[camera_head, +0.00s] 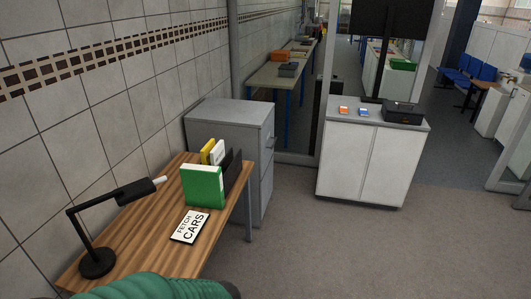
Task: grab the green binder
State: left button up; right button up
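The green binder (202,187) stands upright near the far end of a wooden desk (146,236) on the left. It has a white edge at its top left. Behind it stand a yellow binder (207,150) and a white one (218,152), and a dark upright holder or binder (233,171) is on its right. Neither of my grippers is in view. A green, ribbed, rounded shape with a dark end is at the bottom edge; I cannot tell what it is.
A black desk lamp (97,262) stands on the desk's near left. A grey filing cabinet (233,131) stands behind the desk. A white cabinet (361,163) is further back. The floor (400,250) to the right is clear.

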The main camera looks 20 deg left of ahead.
aim_at(204, 187)
jog(key=i+u, duration=0.2)
jog(key=i, duration=0.35)
jog(key=i+l+u, duration=0.15)
jog(key=i, duration=0.45)
jog(key=i+l+u, duration=0.2)
jog(key=i, duration=0.35)
jog(key=i+u, duration=0.15)
jog(key=u, duration=0.3)
jog(key=i+j+u, duration=0.1)
jog(key=u, duration=0.3)
jog(key=i+u, duration=0.2)
jog(key=u, duration=0.25)
jog(key=i+l+u, duration=0.15)
jog(key=u, duration=0.25)
jog(key=i+l+u, duration=0.1)
jog(key=u, duration=0.35)
jog(key=i+u, duration=0.25)
jog(key=u, duration=0.15)
jog(key=i+l+u, duration=0.2)
jog(key=u, duration=0.2)
